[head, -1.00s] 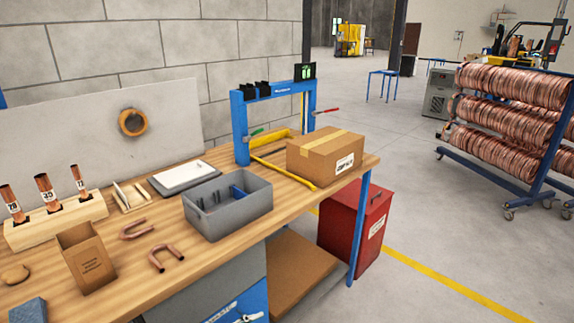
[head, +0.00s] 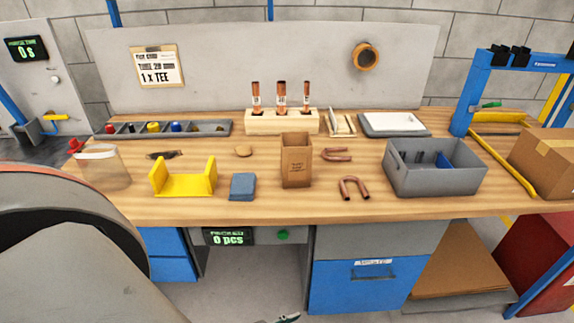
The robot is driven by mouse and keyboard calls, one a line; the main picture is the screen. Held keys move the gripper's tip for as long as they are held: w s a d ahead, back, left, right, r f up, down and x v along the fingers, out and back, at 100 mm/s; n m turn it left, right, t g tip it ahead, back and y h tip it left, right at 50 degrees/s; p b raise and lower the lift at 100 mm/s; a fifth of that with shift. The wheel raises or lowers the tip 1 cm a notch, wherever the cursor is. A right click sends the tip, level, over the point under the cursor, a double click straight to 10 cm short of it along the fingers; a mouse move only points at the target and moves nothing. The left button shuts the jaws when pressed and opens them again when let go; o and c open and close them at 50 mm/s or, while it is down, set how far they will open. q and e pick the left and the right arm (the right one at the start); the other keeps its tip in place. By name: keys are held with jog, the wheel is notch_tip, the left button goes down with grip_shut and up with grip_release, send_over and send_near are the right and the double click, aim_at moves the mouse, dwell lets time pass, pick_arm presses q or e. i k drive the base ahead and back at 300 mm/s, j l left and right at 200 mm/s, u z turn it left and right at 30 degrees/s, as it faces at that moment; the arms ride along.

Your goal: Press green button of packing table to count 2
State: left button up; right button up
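The packing table (head: 270,213) has a wooden top and spans the head view. Under its front edge is a dark counter display (head: 229,238) with green text reading "PACKED 0 pcs". The green button (head: 283,235) is a small round knob just right of that display. Part of my arm fills the lower left of the view. A small piece at the bottom edge may be part of a gripper, but I cannot make it out. Neither gripper shows clearly, and nothing is seen touching the button.
On the table stand a yellow bracket (head: 184,184), a brown carton (head: 296,166), a grey bin (head: 434,180), copper U-bends (head: 354,189) and a wooden block (head: 262,123) with copper tubes. Blue drawers (head: 361,287) are below. Between the drawer units is an open gap.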

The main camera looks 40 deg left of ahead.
aim_at(282, 234)
jog(key=u, duration=1.2)
